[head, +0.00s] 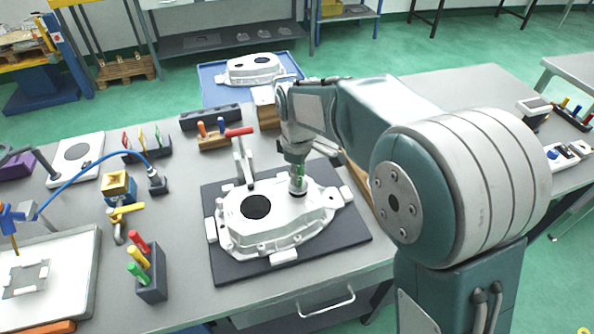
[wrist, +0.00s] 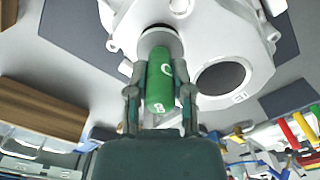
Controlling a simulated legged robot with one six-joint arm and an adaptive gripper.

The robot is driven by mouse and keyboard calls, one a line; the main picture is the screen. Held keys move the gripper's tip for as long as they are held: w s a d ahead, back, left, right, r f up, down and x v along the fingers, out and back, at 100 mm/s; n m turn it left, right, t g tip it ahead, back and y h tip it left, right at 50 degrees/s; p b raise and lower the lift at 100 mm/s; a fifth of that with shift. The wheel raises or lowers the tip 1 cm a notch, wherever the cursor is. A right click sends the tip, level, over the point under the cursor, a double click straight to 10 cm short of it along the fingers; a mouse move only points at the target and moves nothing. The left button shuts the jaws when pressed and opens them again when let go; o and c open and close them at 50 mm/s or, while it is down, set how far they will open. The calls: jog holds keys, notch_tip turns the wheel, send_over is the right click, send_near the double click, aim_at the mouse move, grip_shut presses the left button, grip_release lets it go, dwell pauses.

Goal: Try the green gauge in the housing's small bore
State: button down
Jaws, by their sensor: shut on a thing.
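The housing (head: 285,228) is a pale cast cover lying flat on a dark mat (head: 222,270). Its large round bore (head: 256,207) shows dark at the left and is empty. The green gauge (wrist: 160,82) is a cylinder with white marks, held between both fingers of my gripper (wrist: 158,70). In the head view my gripper (head: 299,165) is above the right part of the housing, pointing down. The gauge's metal end is at the small bore, which it and the gripper mostly hide. I cannot tell how deep the end sits.
A red-handled clamp (head: 241,150) stands close behind the housing. A dark block (head: 152,285) with red, yellow and green handled gauges stands at front left. A second casting (head: 250,70) lies on a blue tray behind. The bench front right of the mat is clear.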

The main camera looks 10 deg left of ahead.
jog(key=shift+f, duration=0.7)
dwell(1.1)
jog(key=shift+r, duration=3.95)
